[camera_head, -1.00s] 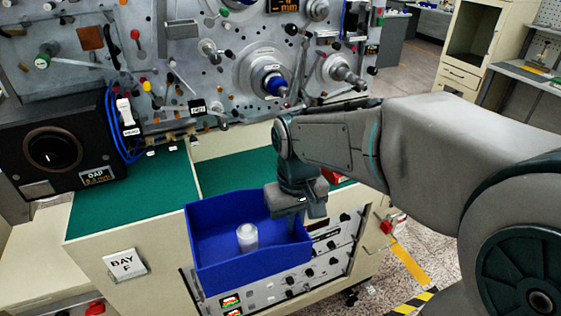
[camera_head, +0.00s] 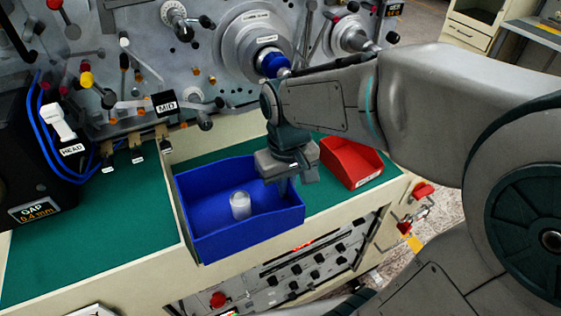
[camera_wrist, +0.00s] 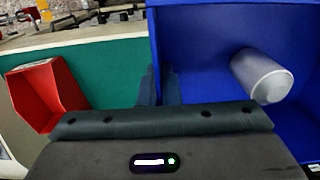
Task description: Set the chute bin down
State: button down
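The chute bin is a blue open-topped box (camera_head: 245,235) over the green worktop in the head view; its wall also shows in the wrist view (camera_wrist: 190,50). A whitish cylinder (camera_head: 240,205) sits inside it; it also shows in the wrist view (camera_wrist: 262,76). My gripper (camera_head: 287,187) is at the bin's right wall. In the wrist view its fingers (camera_wrist: 158,88) are close together, one on each side of that wall, so it is shut on the wall. Whether the bin's underside touches the worktop is hidden.
A red bin (camera_head: 350,162) stands on the green worktop (camera_head: 90,235) to the right of the blue bin. The machine panel with spindles (camera_head: 240,50) rises behind. A dark gauge box (camera_head: 35,150) is at the left. Green surface left of the blue bin is clear.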

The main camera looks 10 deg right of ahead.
jog(key=w+f, duration=0.2)
jog(key=w, duration=0.1)
jog(key=w+f+p, duration=0.1)
jog(key=w+f, duration=0.1)
jog(key=w, duration=0.2)
jog(key=w+a+f+p, duration=0.1)
jog(key=w+f, duration=0.1)
jog(key=w, duration=0.2)
jog(key=shift+w+f, duration=0.1)
jog(key=shift+f, duration=2.3)
jog(key=shift+f, duration=0.1)
jog(key=shift+f, duration=0.15)
jog(key=c, duration=1.6)
grip_release()
jog(key=shift+c, duration=0.2)
